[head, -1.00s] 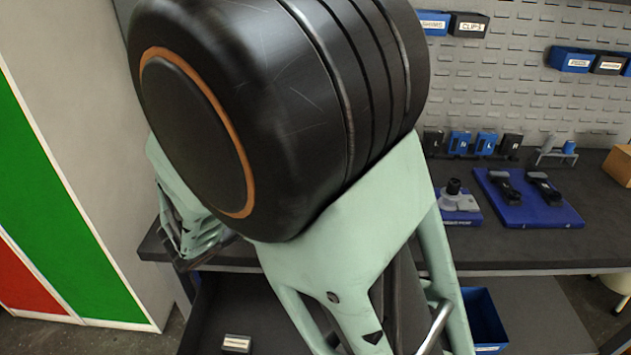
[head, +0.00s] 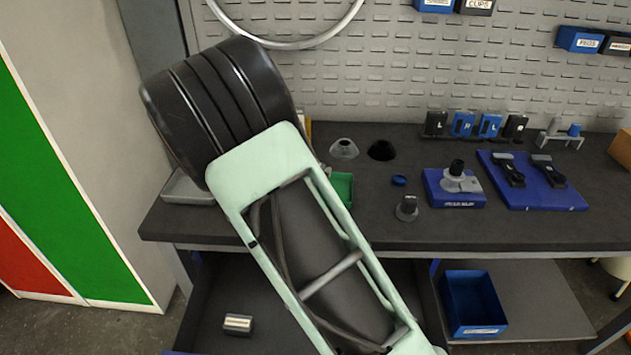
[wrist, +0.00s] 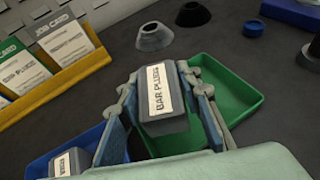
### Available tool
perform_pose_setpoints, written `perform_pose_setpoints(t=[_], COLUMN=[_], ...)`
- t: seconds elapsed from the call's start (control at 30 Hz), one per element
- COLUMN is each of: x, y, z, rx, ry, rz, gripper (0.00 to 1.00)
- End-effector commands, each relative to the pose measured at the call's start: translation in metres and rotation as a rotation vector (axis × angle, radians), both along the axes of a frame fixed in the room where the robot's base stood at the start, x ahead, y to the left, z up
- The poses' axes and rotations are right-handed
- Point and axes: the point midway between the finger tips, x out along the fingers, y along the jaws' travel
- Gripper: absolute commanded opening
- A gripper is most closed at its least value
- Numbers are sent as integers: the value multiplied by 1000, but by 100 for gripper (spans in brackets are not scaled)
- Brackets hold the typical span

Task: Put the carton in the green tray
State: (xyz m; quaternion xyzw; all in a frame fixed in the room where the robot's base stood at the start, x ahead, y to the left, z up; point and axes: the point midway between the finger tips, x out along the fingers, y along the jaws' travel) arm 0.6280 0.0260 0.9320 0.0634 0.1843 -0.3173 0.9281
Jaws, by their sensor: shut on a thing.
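In the wrist view, a dark grey carton (wrist: 163,108) with a white "BAR PLUGS" label sits between the two fingers of my gripper (wrist: 160,88). The gripper is shut on it. The green tray (wrist: 240,92) lies under and to the right of the carton, and my fingers and the carton hide part of it. The carton appears to be over the tray; I cannot tell its height or whether it touches. In the head view, a corner of the green tray (head: 343,187) shows beside my arm, which hides the gripper and carton.
A blue tray (wrist: 36,168) with a similar labelled carton (wrist: 66,163) is at lower left. A yellow holder (wrist: 55,85) of job cards stands behind it. Grey (wrist: 153,36) and black (wrist: 192,13) cones are beyond. The bench middle has a grey-black knob (head: 407,208) and blue fixture (head: 453,188).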

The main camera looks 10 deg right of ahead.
Motion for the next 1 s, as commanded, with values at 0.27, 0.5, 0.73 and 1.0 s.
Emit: perform_pose_setpoints(t=[0.27,0.5,0.73,1.0], x=[5,6,5,5], y=[-3,-3,-3,-3], z=[-36,-38,-41,-41], rx=[-2,0,-1,0], ry=[2,-1,1,1], rz=[1,1,0,0], gripper=[6,6,38,39])
